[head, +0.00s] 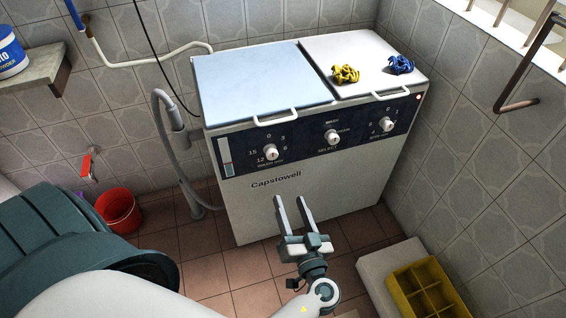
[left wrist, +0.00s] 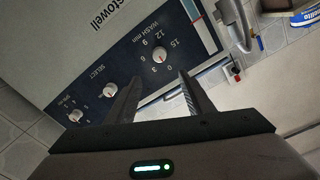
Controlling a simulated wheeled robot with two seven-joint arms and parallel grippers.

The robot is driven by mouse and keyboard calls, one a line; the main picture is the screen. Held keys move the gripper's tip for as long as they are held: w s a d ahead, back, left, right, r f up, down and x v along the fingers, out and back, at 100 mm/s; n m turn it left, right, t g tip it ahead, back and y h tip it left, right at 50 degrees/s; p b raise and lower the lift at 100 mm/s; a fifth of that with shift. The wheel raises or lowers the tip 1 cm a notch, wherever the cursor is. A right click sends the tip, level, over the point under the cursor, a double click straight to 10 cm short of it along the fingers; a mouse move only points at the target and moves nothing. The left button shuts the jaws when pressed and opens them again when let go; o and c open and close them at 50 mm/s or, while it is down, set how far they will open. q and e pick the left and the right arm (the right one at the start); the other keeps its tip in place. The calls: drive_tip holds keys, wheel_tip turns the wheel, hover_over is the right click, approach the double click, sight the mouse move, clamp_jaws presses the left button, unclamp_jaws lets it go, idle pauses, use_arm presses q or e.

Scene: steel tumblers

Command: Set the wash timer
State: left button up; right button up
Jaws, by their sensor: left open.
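The washing machine (head: 300,195) is a white twin-lid unit with a dark control panel bearing three pale knobs. The wash timer knob (head: 270,152) is the leftmost in the head view, ringed by numbers from 0 to 15. In the left wrist view the wash timer (left wrist: 158,56) shows a small red mark on its side towards 0. My left gripper (head: 292,200) is open and empty, in front of the machine and apart from the knob. In the left wrist view its fingers (left wrist: 160,78) appear either side of the knob's line. My right gripper is not in view.
The middle knob (head: 332,137) and right knob (head: 387,124) share the panel. Lid handles (head: 275,118) jut out above. A grey hose (head: 178,150) hangs at the left. Yellow and blue cloths (head: 345,74) lie on top.

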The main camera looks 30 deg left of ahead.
use_arm(q)
drive_tip(key=shift+a, duration=0.1)
drive_tip(key=shift+w, duration=0.15)
drive_tip(key=p, duration=0.2)
approach(273, 157)
drive_tip(key=p+x, duration=0.2)
drive_tip(key=x, duration=0.6)
drive_tip(key=shift+w+a+r, duration=0.1)
drive_tip(key=shift+w+a, duration=0.2)
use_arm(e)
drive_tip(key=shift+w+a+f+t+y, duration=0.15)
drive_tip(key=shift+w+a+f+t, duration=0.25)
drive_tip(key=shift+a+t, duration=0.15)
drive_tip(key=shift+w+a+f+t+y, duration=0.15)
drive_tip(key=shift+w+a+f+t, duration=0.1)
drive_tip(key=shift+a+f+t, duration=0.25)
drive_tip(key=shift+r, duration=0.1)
use_arm(q)
drive_tip(key=c, duration=1)
